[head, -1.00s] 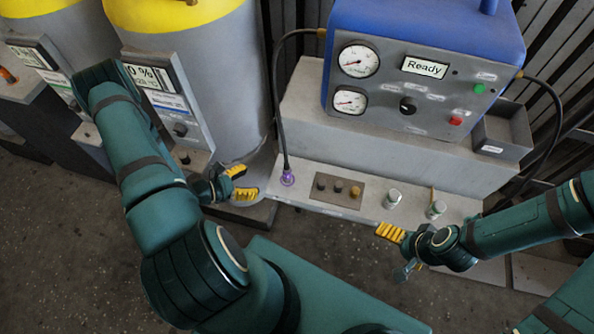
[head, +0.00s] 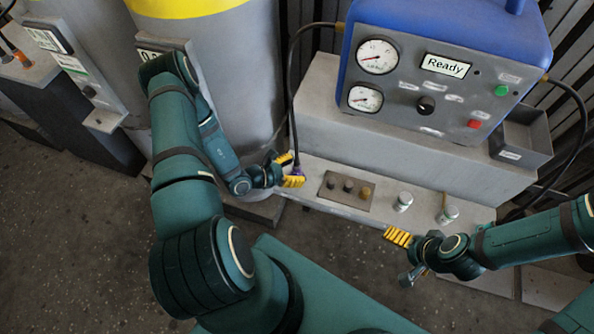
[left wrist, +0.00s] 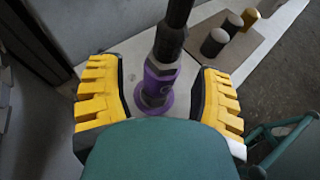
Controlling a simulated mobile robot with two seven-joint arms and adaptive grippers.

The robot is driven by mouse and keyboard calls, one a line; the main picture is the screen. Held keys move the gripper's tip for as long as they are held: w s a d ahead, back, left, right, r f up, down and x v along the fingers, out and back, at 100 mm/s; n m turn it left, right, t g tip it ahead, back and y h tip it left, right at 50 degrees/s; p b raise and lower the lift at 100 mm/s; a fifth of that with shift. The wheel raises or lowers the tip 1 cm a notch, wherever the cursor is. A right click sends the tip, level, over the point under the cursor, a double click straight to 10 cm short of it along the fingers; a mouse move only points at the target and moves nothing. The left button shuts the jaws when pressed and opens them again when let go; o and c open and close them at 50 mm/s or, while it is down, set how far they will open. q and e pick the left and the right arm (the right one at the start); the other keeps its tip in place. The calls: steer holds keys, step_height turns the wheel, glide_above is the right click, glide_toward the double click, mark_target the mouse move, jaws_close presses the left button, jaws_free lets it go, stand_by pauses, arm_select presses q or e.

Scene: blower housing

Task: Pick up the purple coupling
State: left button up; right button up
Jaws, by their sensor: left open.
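The purple coupling (left wrist: 157,86) stands upright on the grey bench at the end of a black hose, in the left wrist view. My left gripper (left wrist: 160,100) is open, with one yellow-padded finger on each side of the coupling and a visible gap to both. In the head view the left gripper (head: 291,171) is at the bench's left end and mostly hides the coupling (head: 299,171). My right gripper (head: 397,240) is near the bench's front edge at the right, its yellow finger showing; its opening is unclear.
A plate with several small knobs (head: 347,188) lies right of the coupling on the bench (head: 316,196). Two metal fittings (head: 403,201) stand further right. The blue machine (head: 440,70) stands behind, and a grey cylinder (head: 235,80) at the left. The black hose (head: 291,95) hangs down to the coupling.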

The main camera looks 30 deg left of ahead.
mark_target(297, 160)
arm_select(q)
steer(key=shift+w+d+f, duration=0.2)
steer(key=shift+w, duration=0.15)
jaws_close()
steer(key=shift+r, duration=0.15)
step_height(297, 160, up, 9)
steer(key=shift+r+p, duration=0.1)
steer(key=shift+p, duration=1.1)
steer(key=shift+r, duration=0.3)
